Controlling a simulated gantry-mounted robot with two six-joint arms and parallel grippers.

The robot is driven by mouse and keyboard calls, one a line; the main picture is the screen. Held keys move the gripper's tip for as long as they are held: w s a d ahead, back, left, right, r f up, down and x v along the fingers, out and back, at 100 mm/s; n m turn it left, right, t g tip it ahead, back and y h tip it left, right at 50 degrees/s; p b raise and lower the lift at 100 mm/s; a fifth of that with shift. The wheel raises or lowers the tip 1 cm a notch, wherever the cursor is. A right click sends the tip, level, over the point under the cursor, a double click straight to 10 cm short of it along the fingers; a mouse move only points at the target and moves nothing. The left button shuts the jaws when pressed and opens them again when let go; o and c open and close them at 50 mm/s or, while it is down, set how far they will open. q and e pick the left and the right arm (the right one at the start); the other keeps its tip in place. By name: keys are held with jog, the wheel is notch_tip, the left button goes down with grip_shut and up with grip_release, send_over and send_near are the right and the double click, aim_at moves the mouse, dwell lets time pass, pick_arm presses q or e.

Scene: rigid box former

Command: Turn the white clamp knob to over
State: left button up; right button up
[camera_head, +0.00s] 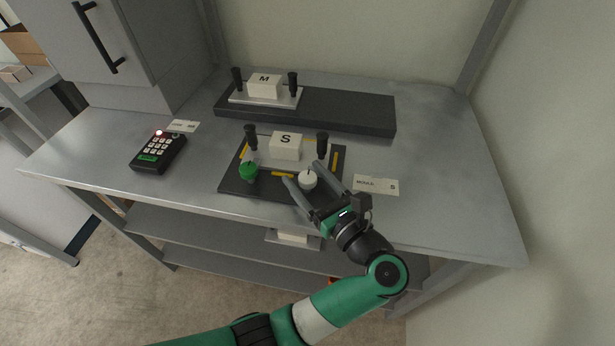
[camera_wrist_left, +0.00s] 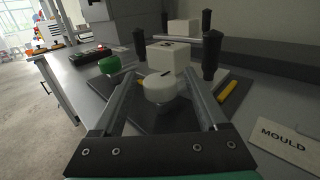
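The white clamp knob (camera_head: 308,180) sits at the front right of the black mould plate (camera_head: 235,182). In the left wrist view the white knob (camera_wrist_left: 160,92) has a short dark line on its top. My left gripper (camera_head: 304,174) is open, with one finger on each side of the white knob. The left wrist view shows gaps between the knob and both fingers (camera_wrist_left: 160,82). A green knob (camera_head: 248,171) stands at the front left of the same plate. The white block marked S (camera_head: 285,146) sits behind, between two black handles. My right gripper is not in view.
A second block marked M (camera_head: 264,86), with black handles, stands on a dark slab (camera_head: 350,110) at the back. A keypad box (camera_head: 158,153) with a red light is at the left. A MOULD S label (camera_head: 376,185) lies at the right. The right of the bench is clear.

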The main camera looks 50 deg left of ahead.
pick_arm(q)
jog(key=shift+d, duration=0.1)
jog(key=shift+d, duration=0.3)
jog(key=s+d, duration=0.2)
jog(key=d, duration=0.8)
jog(key=shift+d+p, duration=0.35)
jog(key=shift+p, duration=0.1)
